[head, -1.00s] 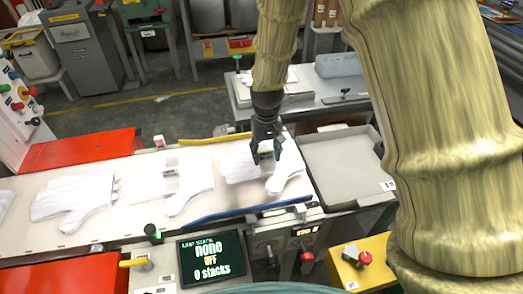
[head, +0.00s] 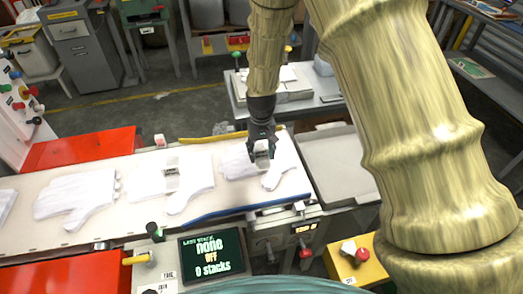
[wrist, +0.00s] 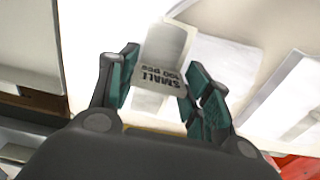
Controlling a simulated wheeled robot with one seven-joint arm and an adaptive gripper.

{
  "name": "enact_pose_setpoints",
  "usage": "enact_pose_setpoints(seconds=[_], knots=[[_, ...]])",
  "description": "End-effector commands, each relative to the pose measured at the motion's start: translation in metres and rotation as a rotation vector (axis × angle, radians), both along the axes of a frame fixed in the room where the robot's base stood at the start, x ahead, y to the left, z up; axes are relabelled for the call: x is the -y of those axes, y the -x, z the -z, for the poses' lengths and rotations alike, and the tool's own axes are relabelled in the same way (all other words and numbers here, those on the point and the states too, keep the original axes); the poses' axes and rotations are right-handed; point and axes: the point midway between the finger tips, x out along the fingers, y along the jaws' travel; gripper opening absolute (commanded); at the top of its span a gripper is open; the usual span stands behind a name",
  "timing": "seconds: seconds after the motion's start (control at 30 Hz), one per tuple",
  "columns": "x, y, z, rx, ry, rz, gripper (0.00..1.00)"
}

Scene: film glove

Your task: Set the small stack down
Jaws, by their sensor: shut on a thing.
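The small stack (head: 274,176) is a pile of white gloves at the right end of the pale belt (head: 110,228) in the head view. Its paper band (wrist: 158,73) reads "SMALL 100 pcs" in the wrist view. My gripper (head: 262,153) points down and is shut on the stack at the band, with one dark green finger on each side. Part of the gloves is hidden behind my gripper. I cannot tell whether the stack touches the belt or hangs just above it.
A shallow grey tray (head: 335,165) lies right of the belt and looks empty. Another banded glove stack (head: 188,197) and a white glove (head: 75,200) lie further left. A screen (head: 212,254) reads "last stack none, off, 0 stacks". A yellow box (head: 361,262) with a red knob stands in front.

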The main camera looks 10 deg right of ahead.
Motion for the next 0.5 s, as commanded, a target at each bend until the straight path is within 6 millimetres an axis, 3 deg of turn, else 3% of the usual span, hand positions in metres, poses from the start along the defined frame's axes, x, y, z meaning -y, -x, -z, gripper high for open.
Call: enact_pose_setpoints(seconds=[0.17,0.2,0.3,0.5], knots=[[-0.0001,0.0000,0.0029,0.000,0.000,0.000,0.24],[-0.0001,-0.0001,0.0025,0.000,0.000,0.000,0.55],[-0.0001,-0.0001,0.0025,0.000,0.000,0.000,0.71],[-0.0001,0.0000,0.0024,0.000,0.000,0.000,0.71]])
